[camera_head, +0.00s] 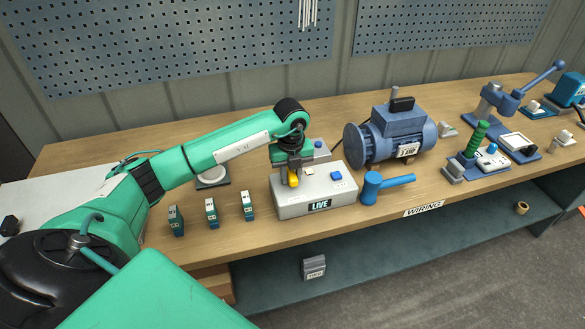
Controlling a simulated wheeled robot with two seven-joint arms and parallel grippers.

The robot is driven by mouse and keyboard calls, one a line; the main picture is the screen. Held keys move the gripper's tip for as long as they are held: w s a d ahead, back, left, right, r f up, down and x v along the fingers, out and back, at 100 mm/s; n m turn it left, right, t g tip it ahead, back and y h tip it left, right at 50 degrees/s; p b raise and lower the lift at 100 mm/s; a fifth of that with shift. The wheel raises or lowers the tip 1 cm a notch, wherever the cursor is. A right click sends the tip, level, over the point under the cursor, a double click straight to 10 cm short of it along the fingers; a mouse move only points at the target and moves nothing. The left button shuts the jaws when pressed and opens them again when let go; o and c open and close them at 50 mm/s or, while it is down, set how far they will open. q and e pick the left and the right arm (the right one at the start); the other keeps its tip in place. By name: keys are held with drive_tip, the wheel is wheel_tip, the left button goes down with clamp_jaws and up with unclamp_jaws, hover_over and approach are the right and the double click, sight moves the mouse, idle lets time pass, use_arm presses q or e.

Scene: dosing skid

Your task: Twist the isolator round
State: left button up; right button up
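My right gripper is out of view.
A blue button (336,176) is on the box. A blue hammer-shaped tool (388,185) lies close to its right, with a blue motor (398,137) behind. Several small dark green modules (211,213) stand to the left. The front bench edge carries a WIRING label (424,208).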

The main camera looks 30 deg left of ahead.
use_arm(q)
drive_tip(key=o, duration=0.6)
drive_tip(key=shift+r+p, duration=2.15)
drive_tip(key=shift+r, duration=1.4)
drive_tip(key=shift+f, duration=0.1)
